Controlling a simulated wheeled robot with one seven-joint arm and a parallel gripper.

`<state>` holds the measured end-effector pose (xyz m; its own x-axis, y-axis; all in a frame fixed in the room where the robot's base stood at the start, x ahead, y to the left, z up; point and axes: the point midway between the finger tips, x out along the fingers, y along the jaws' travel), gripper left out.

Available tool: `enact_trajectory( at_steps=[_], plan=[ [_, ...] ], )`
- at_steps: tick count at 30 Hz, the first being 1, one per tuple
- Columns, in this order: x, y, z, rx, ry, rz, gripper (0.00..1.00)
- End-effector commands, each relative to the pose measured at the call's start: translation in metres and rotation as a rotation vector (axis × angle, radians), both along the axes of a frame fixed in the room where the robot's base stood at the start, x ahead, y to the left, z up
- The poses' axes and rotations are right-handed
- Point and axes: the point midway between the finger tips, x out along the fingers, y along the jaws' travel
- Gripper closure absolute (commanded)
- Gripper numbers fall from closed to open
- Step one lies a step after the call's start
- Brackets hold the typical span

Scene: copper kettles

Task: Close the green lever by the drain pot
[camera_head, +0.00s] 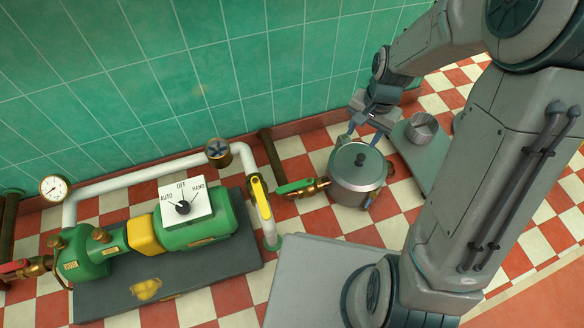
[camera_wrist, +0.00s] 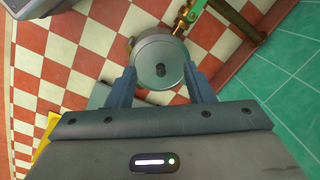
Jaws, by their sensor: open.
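The drain pot (camera_head: 358,178) is a grey metal pot with a lid and dark knob, standing on the checkered floor. The green lever (camera_head: 294,187) sits on a brass valve (camera_head: 318,186) just left of the pot and appears to lie along the valve body. In the wrist view the lever (camera_wrist: 195,12) is at the top edge, partly cut off, beside the pot lid (camera_wrist: 158,60). My gripper (camera_head: 364,132) is open and empty, above the pot's far side. Its fingers (camera_wrist: 160,72) appear either side of the lid; I cannot tell the height gap. It is apart from the lever.
A dark pipe (camera_head: 271,157) runs from the wall to the valve. A white pipe (camera_head: 145,175) has a yellow lever (camera_head: 260,196). A green pump (camera_head: 195,225) with a dial plate (camera_head: 187,203) stands left. A red lever (camera_head: 14,266) is far left. A metal cup (camera_head: 421,128) stands right.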

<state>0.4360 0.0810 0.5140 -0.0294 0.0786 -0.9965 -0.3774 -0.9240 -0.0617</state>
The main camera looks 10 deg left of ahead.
Motion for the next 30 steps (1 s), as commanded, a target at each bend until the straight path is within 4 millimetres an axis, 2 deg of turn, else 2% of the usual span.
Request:
enact_trajectory(
  at_steps=[3, 8, 15, 18, 22, 30],
  plan=[
    [0.016, 0.023, -0.034, 0.031, 0.046, -0.084, 0.53],
    [0.030, 0.054, -0.082, 0.073, 0.104, -0.212, 0.53],
    [0.031, 0.102, -0.157, 0.133, 0.209, -0.421, 0.53],
    [0.028, 0.118, -0.182, 0.151, 0.246, -0.499, 0.53],
    [0.023, 0.132, -0.205, 0.166, 0.280, -0.573, 0.53],
    [0.017, 0.144, -0.230, 0.173, 0.303, -0.618, 0.53]
  ],
)
